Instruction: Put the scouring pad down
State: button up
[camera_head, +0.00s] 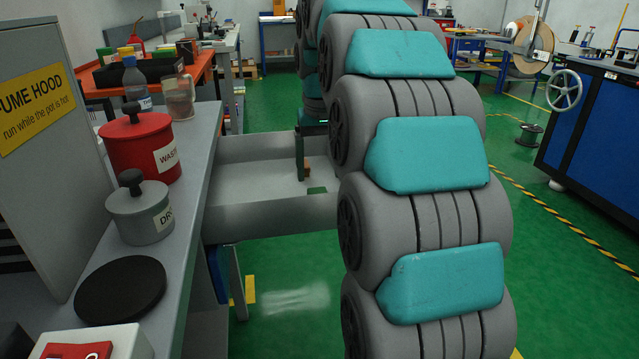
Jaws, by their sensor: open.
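A small flat dark green piece (317,190), which looks like the scouring pad, lies on the floor of a grey open tray or trough (265,218). My gripper (304,170) points down over the trough, just above and left of the green piece. One finger shows as a thin dark upright; the rest of the gripper is hidden behind my own arm. The gripper is open, and I see a gap between it and the green piece, though the exact contact is too small to tell.
On the left bench stand a red WASTE pot (142,145), a grey lidded pot (141,212), a black round plate (121,291), a bottle (135,84) and a jar (179,97). A blue cabinet with a handwheel (564,90) stands right. Green floor (560,270) is clear between.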

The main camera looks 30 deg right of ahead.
notch_tip(320, 180, up, 6)
jog(key=shift+s+a+r, duration=0.15)
jog(key=shift+s+r, duration=0.05)
jog(key=shift+s, duration=0.2)
dwell(0.6)
